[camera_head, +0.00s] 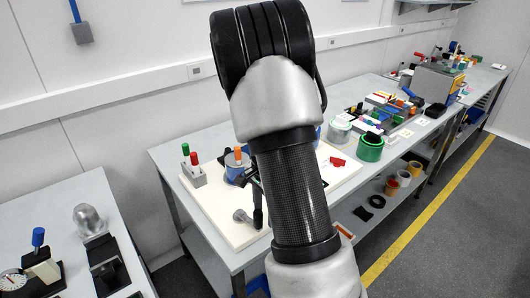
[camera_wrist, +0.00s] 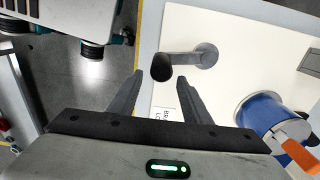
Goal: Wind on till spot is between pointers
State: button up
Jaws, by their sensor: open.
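In the wrist view, a grey crank arm with a black knob (camera_wrist: 162,68) stands over a cream board (camera_wrist: 235,75). My gripper (camera_wrist: 159,77) is open, and the knob shows between its fingertips; I cannot tell whether they touch it. A blue drum (camera_wrist: 262,112) with an orange part (camera_wrist: 299,155) lies to the right, cut by the frame edge. In the head view, the crank's grey round base (camera_head: 241,215) is on the board, and the drum (camera_head: 236,172) is behind it, partly covered by my arm. No spot can be made out, and I cannot identify the pointers.
A block with red and green handles (camera_head: 194,173) stands at the board's back left. A green tape roll (camera_head: 370,148) and several tools lie further right on the bench. A separate table (camera_head: 62,215) with a gauge is at the left, across a gap.

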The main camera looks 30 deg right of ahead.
dwell(0.4)
notch_tip(320, 180, up, 8)
jog(key=p, duration=0.6)
dwell(0.4)
